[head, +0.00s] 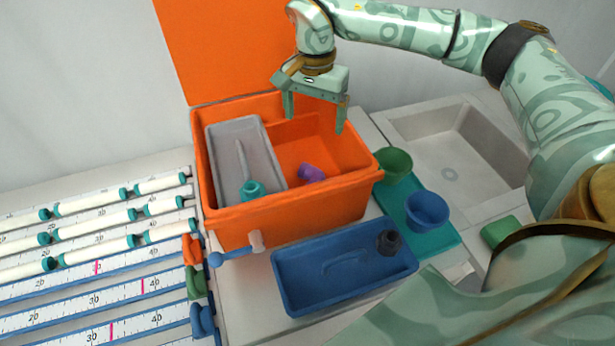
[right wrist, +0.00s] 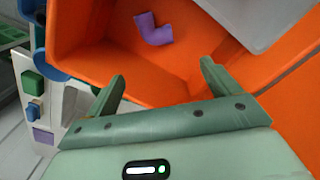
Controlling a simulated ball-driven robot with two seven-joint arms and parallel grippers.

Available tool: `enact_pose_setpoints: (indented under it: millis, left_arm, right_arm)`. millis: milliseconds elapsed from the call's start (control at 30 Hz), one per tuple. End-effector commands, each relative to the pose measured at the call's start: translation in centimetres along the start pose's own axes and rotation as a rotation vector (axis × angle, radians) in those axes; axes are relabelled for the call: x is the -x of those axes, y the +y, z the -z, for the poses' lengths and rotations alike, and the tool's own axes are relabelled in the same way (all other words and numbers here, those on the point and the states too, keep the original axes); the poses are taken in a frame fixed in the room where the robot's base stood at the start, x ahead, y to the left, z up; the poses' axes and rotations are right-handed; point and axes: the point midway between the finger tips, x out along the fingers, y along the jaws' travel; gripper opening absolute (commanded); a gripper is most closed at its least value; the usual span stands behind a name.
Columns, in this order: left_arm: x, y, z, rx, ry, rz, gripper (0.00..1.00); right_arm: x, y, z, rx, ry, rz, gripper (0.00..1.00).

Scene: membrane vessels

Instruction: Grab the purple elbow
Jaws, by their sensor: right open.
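The purple elbow (head: 311,173) lies on the floor of the orange box (head: 290,215), in the bare compartment right of the grey tray. It also shows in the right wrist view (right wrist: 153,29), near the top, beyond the fingertips. My right gripper (head: 315,117) is open and empty, above the box and higher than the elbow. In the right wrist view its two fingers (right wrist: 160,80) are spread wide, with orange box floor between them. The elbow is apart from both fingers. My left gripper is not in view.
A grey tray (head: 217,137) with a teal-ended tool (head: 253,190) fills the box's left side. The orange lid (head: 225,45) stands open behind. A blue tray (head: 300,293), green cup (head: 394,164) and blue cup (head: 427,210) are nearby. A sink (head: 465,150) lies right.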

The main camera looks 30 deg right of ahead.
Motion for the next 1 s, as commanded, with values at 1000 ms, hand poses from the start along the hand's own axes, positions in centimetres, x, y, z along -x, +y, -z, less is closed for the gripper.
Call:
enact_pose_setpoints:
  millis: [1000]
  left_arm:
    - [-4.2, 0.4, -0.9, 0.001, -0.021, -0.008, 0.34]
  right_arm:
    - [-15.8, 0.3, 0.5, 0.0, 0.0, 0.0, 0.88]
